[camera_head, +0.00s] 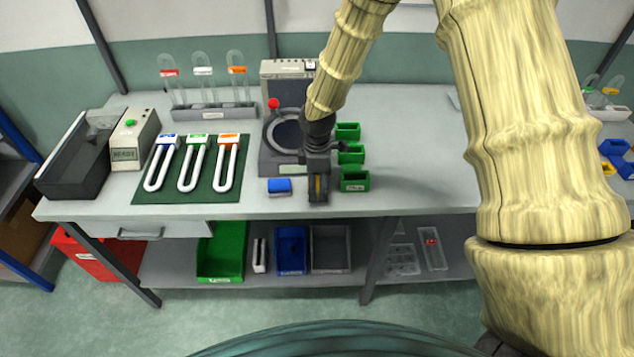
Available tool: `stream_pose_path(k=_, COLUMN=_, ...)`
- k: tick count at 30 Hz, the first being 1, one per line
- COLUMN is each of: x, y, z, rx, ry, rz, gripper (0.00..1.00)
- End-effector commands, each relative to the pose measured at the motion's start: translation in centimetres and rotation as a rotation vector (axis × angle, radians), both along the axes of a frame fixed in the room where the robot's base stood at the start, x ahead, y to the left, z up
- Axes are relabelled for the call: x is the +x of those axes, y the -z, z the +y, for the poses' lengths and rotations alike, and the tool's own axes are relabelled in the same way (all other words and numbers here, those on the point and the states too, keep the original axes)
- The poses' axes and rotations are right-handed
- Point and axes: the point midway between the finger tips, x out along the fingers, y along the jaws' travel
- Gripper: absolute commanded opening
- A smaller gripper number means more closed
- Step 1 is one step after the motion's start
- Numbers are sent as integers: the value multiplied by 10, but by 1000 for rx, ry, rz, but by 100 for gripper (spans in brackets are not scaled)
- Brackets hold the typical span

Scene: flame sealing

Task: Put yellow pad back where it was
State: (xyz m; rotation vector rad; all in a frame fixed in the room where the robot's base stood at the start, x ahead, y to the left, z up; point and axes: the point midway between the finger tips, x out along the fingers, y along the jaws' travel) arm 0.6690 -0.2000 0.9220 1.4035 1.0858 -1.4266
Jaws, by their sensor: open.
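My gripper (318,192) points down near the front edge of the bench, with its fingertips low by the benchtop. A small yellow strip (318,183) shows at the fingers. It may be part of the yellow pad, but the fingers hide most of it, and I cannot tell whether they touch it. A blue pad (279,186) lies on the bench just left of my gripper. A grey device (275,163) with a round ring and a red knob stands behind the blue pad.
Green bins (355,184) stand close to the right of my gripper. A green mat (145,196) with several white U-shaped tubes lies left, with a tube rack (215,112) behind it. The benchtop (420,170) right of the bins is clear.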

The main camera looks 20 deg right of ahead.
Motion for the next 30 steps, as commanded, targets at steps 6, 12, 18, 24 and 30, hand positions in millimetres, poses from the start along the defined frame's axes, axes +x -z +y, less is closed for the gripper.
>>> stream_pose_path(k=6, x=0, y=-1, z=0, rx=0, ry=0, rz=0, gripper=80)
stream_pose_path(k=12, x=1, y=-14, z=0, rx=0, ry=1, rz=-2, gripper=80)
stream_pose_path(k=18, x=2, y=-38, z=0, rx=1, ry=1, rz=-3, gripper=80)
stream_pose_path(k=24, x=3, y=-63, z=-1, rx=1, ry=0, rz=-4, gripper=80)
stream_pose_path(k=30, x=3, y=-89, z=-1, rx=1, ry=1, rz=-2, gripper=80)
